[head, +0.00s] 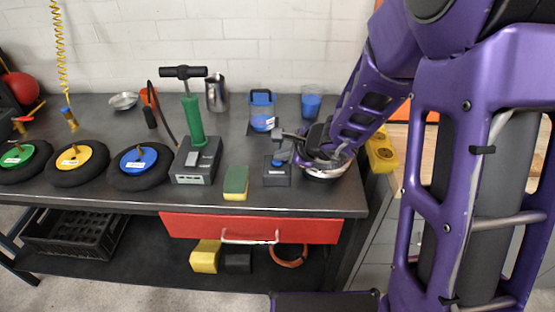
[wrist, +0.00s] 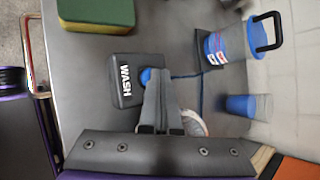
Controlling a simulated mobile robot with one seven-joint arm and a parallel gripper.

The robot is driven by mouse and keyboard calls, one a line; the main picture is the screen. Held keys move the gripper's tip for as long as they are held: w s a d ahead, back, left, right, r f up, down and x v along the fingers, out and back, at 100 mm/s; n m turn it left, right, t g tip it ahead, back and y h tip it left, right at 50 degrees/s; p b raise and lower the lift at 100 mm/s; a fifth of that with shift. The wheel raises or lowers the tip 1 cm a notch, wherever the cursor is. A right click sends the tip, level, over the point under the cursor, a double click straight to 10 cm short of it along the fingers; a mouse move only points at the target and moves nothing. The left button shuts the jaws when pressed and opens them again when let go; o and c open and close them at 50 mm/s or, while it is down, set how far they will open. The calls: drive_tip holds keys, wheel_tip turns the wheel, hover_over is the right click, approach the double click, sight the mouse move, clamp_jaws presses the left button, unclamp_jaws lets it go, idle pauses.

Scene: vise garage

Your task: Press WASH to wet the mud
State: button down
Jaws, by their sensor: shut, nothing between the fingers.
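The WASH unit is a dark grey box (head: 277,174) on the bench in the head view; the wrist view shows the box with white WASH lettering (wrist: 125,84). Its blue button (wrist: 145,76) shows just beyond my fingertips. My gripper (wrist: 157,78) is shut and empty, its tips at the button's edge in the wrist view. In the head view my gripper (head: 283,140) is over the box. I cannot tell whether the tips touch the button. A metal bowl (head: 325,172) is partly hidden under my wrist. I cannot make out any mud.
A green-yellow sponge (head: 235,183) and a green-handled pump (head: 194,130) stand left of the box. Several wheels, including a blue-hubbed one (head: 140,165), line the left.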

sight(281, 163)
drive_tip(key=shift+r, duration=0.45)
wheel_tip(281, 163, up, 6)
drive_tip(key=p, duration=0.5)
idle(0.7)
